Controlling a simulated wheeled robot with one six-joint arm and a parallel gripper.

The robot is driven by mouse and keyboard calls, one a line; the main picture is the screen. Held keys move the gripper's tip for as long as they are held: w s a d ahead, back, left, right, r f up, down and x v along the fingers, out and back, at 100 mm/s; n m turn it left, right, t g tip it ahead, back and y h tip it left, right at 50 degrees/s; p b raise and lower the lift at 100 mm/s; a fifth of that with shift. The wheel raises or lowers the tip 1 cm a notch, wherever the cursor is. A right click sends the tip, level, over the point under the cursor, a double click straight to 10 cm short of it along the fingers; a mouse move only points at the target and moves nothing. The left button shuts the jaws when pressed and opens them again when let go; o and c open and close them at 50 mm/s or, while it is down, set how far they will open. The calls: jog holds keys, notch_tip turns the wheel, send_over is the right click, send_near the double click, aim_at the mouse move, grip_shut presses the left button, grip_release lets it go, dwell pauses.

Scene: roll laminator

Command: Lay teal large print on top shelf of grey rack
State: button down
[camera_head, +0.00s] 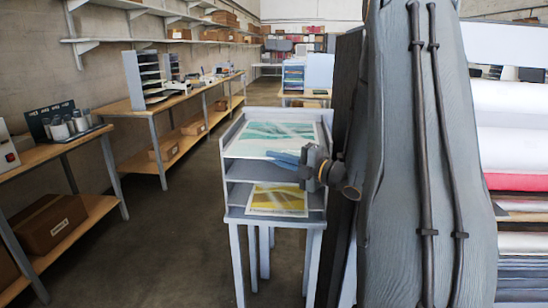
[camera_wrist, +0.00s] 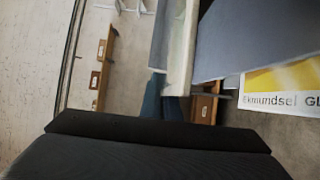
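The grey rack (camera_head: 235,216) stands in the middle of the head view, with stacked shelves. The teal large print (camera_head: 270,137) lies face up across its top shelf, and its front edge is near the shelf front. My gripper (camera_head: 284,158) is at the rack's front right, with its bluish fingers overlapping the print's front edge in the picture. In the wrist view, the fingers (camera_wrist: 163,100) end at a pale, narrow strip, perhaps the print seen edge-on. I cannot tell whether they are open or shut on it.
A yellow print (camera_head: 278,199) lies on a lower shelf of the rack; its lettered edge also shows in the wrist view (camera_wrist: 285,80). Benches line the left wall, one with a grey sorter (camera_head: 143,80). Open floor (camera_head: 180,235) lies left of the rack. My arm covers the right side.

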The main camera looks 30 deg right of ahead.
jog(key=shift+f, duration=0.1)
jog(key=c, duration=2.4)
grip_release()
jog(key=o, duration=0.4)
jog(key=shift+s, duration=0.15)
jog(key=b+v, duration=0.2)
jog(key=v, duration=0.5)
jog(key=shift+s+d+b, duration=0.1)
jog(key=shift+b, duration=0.25)
